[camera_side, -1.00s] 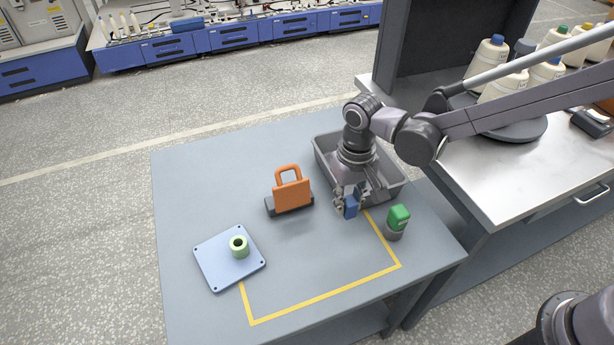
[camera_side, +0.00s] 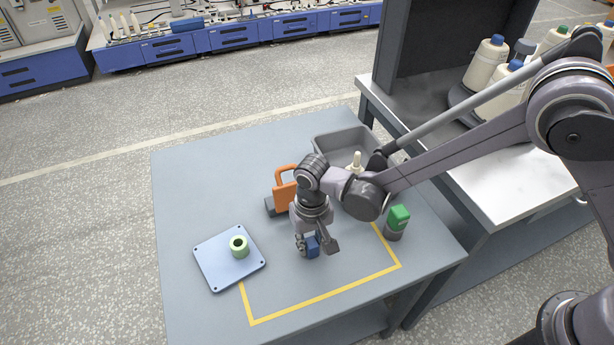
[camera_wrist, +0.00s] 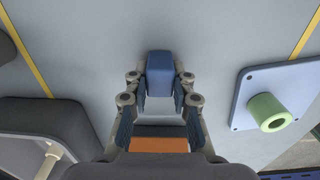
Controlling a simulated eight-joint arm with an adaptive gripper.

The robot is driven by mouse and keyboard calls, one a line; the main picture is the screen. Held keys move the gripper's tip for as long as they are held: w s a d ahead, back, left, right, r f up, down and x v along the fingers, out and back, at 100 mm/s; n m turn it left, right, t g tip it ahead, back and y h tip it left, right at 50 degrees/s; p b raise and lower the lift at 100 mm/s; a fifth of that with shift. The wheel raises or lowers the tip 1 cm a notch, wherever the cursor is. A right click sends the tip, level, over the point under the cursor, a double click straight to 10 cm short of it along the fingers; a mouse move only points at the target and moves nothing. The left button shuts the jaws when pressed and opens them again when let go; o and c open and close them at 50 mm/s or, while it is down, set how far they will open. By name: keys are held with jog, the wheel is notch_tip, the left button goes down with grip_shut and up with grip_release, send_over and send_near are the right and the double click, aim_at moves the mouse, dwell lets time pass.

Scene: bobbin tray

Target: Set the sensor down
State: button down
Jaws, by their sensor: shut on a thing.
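The sensor appears to be the small blue block (camera_side: 313,246), though I cannot confirm its identity. It is between the fingers of my gripper (camera_side: 313,248), which is shut on it. In the wrist view the blue block (camera_wrist: 160,76) sits between the fingertips (camera_wrist: 160,82) with grey table behind it. In the side view it appears over the area inside the yellow tape outline (camera_side: 325,295). I cannot tell its exact height above the table (camera_side: 200,180). My wrist hides part of the block from above in the side view.
A pale blue plate (camera_side: 215,268) with a green ring (camera_side: 239,252) lies left. An orange-handled piece (camera_side: 283,190) stands behind my gripper, partly hidden. A grey bin (camera_side: 335,140) with a cream cone is at the back. A green-topped grey cylinder (camera_side: 397,225) stands right.

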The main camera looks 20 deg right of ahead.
aim_at(312, 240)
jog(key=shift+f, duration=0.15)
jog(key=c, duration=1.1)
grip_release()
jog(key=shift+c, duration=0.2)
notch_tip(312, 240, up, 12)
jog(key=d+r+t, duration=0.1)
jog(key=d+r, duration=0.5)
jog(key=d, duration=0.2)
jog(key=s+d+r+t, duration=0.2)
jog(key=s+d, duration=0.3)
jog(key=d, duration=0.6)
jog(key=s+d+r+t, duration=0.3)
jog(key=s+d, duration=0.1)
jog(key=d, duration=0.7)
jog(key=shift+s+d+r+t, duration=0.15)
jog(key=shift+s+r+t, duration=0.2)
jog(key=shift+t, duration=0.05)
jog(key=o, duration=0.3)
jog(key=shift+s+d+f, duration=0.1)
jog(key=shift+s+d, duration=0.15)
jog(key=shift+d, duration=0.1)
